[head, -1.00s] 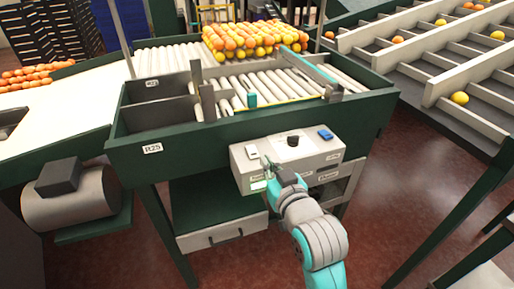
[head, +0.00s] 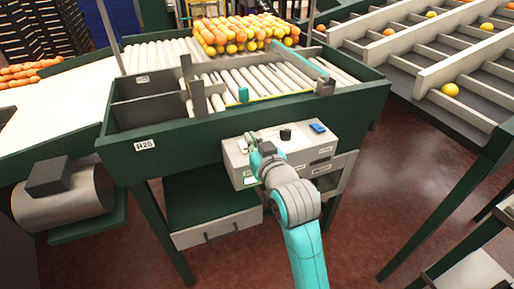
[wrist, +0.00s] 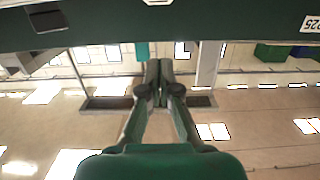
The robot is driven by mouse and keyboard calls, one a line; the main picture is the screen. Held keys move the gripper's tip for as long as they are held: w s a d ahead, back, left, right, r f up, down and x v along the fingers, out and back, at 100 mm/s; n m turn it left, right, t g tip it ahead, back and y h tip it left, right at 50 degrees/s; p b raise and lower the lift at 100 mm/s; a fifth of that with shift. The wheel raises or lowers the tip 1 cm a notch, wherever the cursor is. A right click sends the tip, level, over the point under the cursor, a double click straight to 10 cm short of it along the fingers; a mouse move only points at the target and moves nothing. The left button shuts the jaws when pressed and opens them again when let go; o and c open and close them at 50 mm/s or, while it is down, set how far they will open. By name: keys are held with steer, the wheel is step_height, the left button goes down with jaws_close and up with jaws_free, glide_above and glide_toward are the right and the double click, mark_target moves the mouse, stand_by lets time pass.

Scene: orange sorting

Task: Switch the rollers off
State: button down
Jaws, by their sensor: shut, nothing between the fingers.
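The control box (head: 294,153) is a pale grey unit on the front of the green roller table. A black knob (head: 286,134) stands on its top, with a blue switch (head: 317,128) to the right. The white switch at the box's left end is largely hidden by my gripper (head: 252,136). My gripper is over that left end, fingers together and empty; I cannot tell whether they touch the switch. In the wrist view my closed fingers (wrist: 159,68) point up toward the dark green frame.
White rollers (head: 255,80) lie behind the box, with many oranges (head: 245,35) at their back. A drawer unit (head: 217,230) stands below the table. A sloped sorting rack (head: 430,70) is at the right. The red-brown floor to the right front is partly clear.

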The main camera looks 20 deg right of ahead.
mark_target(246, 148)
steer(key=w, duration=0.3)
steer(key=shift+w+f, duration=0.15)
steer(key=shift+w, duration=0.1)
steer(key=f, duration=0.1)
steer(key=w+f, duration=0.1)
steer(key=f, duration=0.1)
steer(key=shift+w+f, duration=0.1)
steer(key=shift+f, duration=0.45)
